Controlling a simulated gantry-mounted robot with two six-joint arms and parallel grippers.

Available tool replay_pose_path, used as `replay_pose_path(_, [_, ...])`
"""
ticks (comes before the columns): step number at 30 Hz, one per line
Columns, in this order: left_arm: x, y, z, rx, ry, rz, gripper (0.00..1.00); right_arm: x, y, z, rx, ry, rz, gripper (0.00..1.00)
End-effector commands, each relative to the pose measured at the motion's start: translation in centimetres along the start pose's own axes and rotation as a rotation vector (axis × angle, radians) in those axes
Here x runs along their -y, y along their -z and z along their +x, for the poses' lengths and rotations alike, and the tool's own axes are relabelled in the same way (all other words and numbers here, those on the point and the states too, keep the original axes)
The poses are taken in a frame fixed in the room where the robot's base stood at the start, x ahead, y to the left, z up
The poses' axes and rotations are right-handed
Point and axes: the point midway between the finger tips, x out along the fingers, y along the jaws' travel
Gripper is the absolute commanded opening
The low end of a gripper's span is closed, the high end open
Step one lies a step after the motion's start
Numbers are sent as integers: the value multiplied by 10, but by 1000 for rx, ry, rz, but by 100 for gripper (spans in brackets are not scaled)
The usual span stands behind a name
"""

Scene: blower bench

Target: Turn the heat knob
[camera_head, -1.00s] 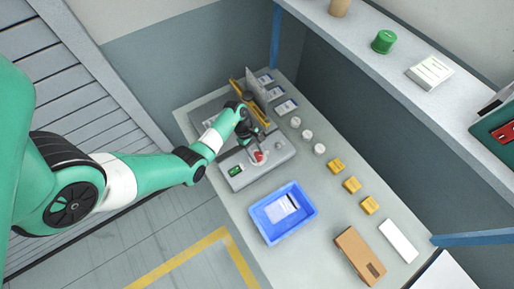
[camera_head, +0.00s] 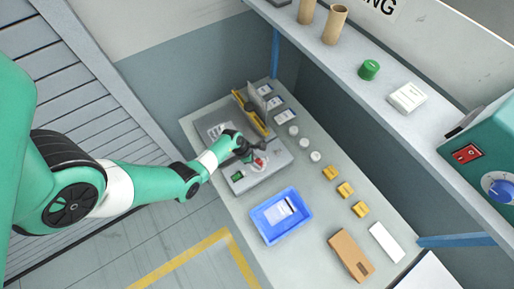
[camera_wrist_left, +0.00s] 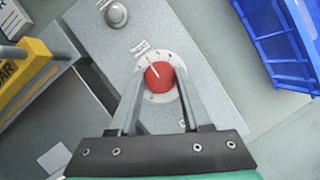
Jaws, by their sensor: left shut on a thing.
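The red heat knob (camera_wrist_left: 159,75) sits on a white round dial on the grey machine's (camera_wrist_left: 207,92) top panel. In the left wrist view my left gripper (camera_wrist_left: 158,80) has one finger on each side of the knob and is shut on it. A white pointer line on the knob points up and to the left. In the head view the knob (camera_head: 259,162) shows as a small red spot on the grey machine, partly covered by my left gripper (camera_head: 254,158). My right gripper is not in view.
A blue bin (camera_head: 309,212) stands beside the machine, with a labelled item inside. White round pieces, yellow blocks (camera_head: 346,190) and a cardboard box (camera_head: 350,255) lie on the bench. A grey button (camera_wrist_left: 116,15) is near the knob. A shelf (camera_head: 372,95) runs above.

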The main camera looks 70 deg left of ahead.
Motion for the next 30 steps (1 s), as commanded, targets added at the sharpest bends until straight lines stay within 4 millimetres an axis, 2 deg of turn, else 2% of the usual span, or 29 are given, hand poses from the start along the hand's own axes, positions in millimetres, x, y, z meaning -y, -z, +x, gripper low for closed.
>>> replay_pose_path(14, [0,0,0,1,-6,-15,0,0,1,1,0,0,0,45])
replay_pose_path(15, [0,0,0,1,-6,-15,51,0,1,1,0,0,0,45])
replay_pose_path(19, [0,0,0,0,-6,-14,75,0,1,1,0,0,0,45])
replay_pose_path(20, [0,0,0,0,-6,-14,78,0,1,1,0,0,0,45])
replay_pose_path(30, [0,-1,-5,1,-7,-14,78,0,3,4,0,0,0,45])
